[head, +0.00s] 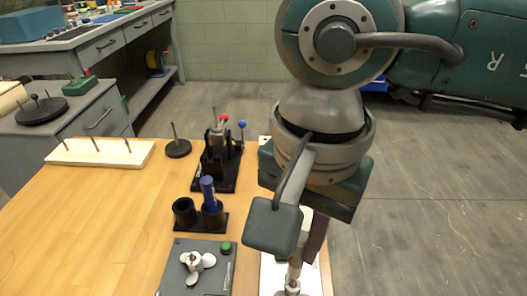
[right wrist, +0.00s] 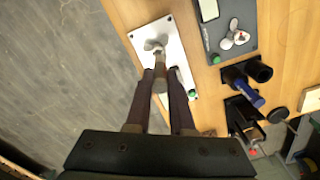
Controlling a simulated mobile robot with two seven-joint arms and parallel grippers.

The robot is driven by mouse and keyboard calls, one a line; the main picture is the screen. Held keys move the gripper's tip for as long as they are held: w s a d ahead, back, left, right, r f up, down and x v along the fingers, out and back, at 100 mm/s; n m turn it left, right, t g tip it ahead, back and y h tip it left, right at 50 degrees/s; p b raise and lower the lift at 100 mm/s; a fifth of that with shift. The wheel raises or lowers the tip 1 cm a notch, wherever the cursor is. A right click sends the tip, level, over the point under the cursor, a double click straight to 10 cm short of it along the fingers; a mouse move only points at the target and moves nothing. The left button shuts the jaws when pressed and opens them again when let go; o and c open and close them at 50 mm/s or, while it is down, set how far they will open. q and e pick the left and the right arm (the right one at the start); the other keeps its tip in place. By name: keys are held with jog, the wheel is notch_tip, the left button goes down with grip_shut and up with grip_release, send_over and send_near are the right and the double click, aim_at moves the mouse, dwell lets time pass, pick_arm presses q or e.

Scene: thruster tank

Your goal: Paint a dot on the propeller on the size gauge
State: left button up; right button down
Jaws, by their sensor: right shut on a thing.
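A pale three-bladed propeller (head: 197,265) lies on a dark plate (head: 222,282) that bears lettering too small to read. The propeller also shows in the right wrist view (right wrist: 237,40). A second pale propeller (right wrist: 153,45) is on a white plate (right wrist: 183,62). I cannot tell which plate is the size gauge. My right gripper (right wrist: 160,75) is over the white plate, shut on a slim grey-white piece (right wrist: 160,60) beside the second propeller's hub. Whether the piece touches the propeller is unclear. A blue marker (head: 208,190) stands in a black holder (head: 212,221). My left gripper is out of view.
Green buttons sit on the dark plate (head: 226,247) and the white plate (right wrist: 193,94). Behind the holder stands a black stand with red and blue knobs (head: 215,165). A pegged wooden board (head: 75,155) is at the back left. The table's left front is clear.

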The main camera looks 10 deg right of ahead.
jog(key=shift+s, duration=0.1)
dwell(0.3)
jog(key=shift+r+p, duration=1.8)
jog(key=shift+r, duration=0.7)
